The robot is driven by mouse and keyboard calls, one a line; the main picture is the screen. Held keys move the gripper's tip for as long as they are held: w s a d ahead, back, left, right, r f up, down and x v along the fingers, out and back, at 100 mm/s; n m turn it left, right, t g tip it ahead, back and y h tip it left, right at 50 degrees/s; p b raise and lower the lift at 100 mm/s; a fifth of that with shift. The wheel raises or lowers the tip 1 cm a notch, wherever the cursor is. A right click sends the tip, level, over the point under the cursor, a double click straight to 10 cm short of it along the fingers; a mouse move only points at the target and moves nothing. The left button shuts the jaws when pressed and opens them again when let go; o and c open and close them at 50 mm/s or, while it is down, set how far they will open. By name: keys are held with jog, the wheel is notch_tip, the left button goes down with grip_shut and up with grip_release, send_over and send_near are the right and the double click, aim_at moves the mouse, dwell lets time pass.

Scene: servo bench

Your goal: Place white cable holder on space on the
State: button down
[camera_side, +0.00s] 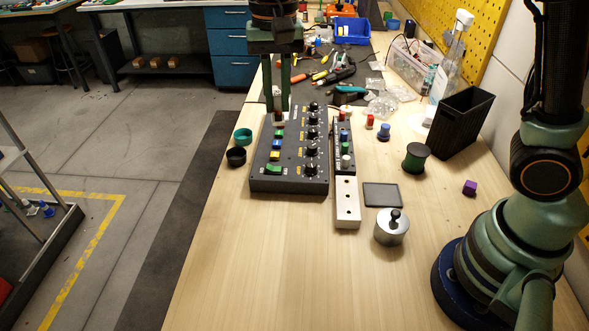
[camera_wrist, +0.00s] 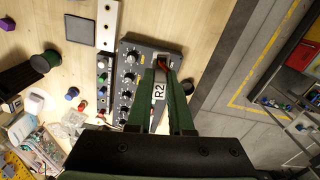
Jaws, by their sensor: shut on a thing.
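My gripper (camera_side: 278,107) points down at the far left end of the black control box (camera_side: 288,185). Its fingers are shut on a small part (camera_side: 278,117), pale and brownish, mostly hidden by them. I cannot tell whether the held part touches the box. A pale strip with holes (camera_side: 347,205) lies in front of a narrow panel of coloured buttons. I cannot tell which thing is the white cable holder.
Right of the box lie a dark square pad (camera_side: 381,195), a metal weight with a black knob (camera_side: 391,228), a green spool (camera_side: 415,158) and a black bin (camera_side: 460,122). Two round caps (camera_side: 236,156) lie left of it. The table front is clear.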

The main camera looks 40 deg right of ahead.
jog(key=s+a+f+n, duration=0.2)
jog(key=s+a, duration=0.4)
jog(key=s, duration=0.4)
jog(key=shift+n, duration=0.3)
notch_tip(320, 180, down, 15)
jog(key=shift+a+f, duration=0.1)
jog(key=shift+a, duration=0.05)
jog(key=shift+f, duration=2.35)
jog(key=shift+f, duration=0.2)
jog(key=c, duration=0.8)
grip_release()
jog(key=shift+r, duration=0.1)
notch_tip(320, 180, up, 12)
jog(key=d+r+n+t, duration=0.1)
jog(key=d+r+t, duration=0.1)
jog(key=d+r, duration=0.2)
jog(key=s+d+r+n+t, duration=0.1)
jog(key=d+r+n, duration=0.1)
jog(key=d, duration=0.7)
jog(key=d+r+n+t, duration=0.1)
jog(key=d+r+t, duration=0.1)
jog(key=d+r, duration=0.3)
jog(key=shift+s+d+r+t, duration=0.15)
jog(key=shift+s+d, duration=0.05)
jog(key=shift+d, duration=0.25)
jog(key=shift+s+d+r+t, duration=0.15)
jog(key=shift+d, duration=0.3)
